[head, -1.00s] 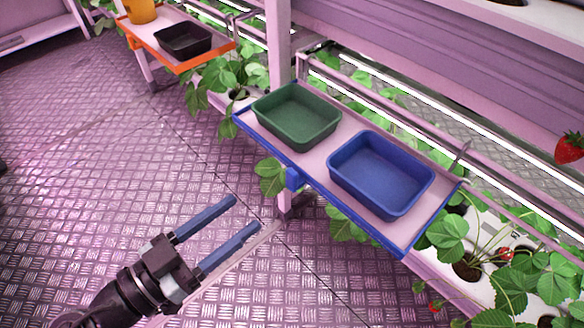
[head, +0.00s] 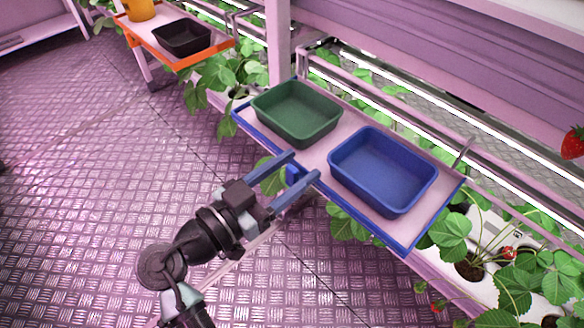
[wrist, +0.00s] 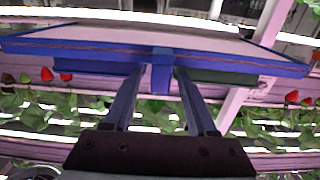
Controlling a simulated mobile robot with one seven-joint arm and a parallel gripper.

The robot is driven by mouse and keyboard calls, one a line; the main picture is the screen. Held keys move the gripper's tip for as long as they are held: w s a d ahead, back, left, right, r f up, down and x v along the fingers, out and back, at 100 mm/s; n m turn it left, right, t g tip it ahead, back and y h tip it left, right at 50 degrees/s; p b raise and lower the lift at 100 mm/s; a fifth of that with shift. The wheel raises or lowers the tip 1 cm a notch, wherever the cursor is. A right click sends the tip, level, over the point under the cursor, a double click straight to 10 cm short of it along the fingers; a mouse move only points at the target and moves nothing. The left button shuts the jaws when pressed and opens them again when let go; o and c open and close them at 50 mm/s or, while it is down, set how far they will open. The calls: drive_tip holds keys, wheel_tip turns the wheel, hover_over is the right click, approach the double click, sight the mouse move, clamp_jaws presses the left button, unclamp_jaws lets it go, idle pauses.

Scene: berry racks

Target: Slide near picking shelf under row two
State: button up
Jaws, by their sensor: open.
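The near picking shelf (head: 318,152) is a pale board with a blue rim. It holds a green tray (head: 297,113) on the left and a blue tray (head: 383,171) on the right. A small blue handle (head: 293,175) sticks out from its front edge; in the wrist view the handle (wrist: 162,72) hangs from the blue rim (wrist: 60,48). My gripper (head: 305,166) is open at the front edge, with its two blue fingers on either side of the handle. The wrist view shows the gripper (wrist: 151,75) with gaps between handle and fingers. Contact is not clear.
An orange-rimmed shelf (head: 186,62) with a black tray (head: 182,38) and an orange pot (head: 140,9) stands at the far left. A pink post (head: 278,45) rises behind the near shelf. Strawberry plants (head: 470,240) line the rack. The metal floor (head: 90,180) is clear.

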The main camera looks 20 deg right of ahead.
clamp_jaws()
idle(1.3)
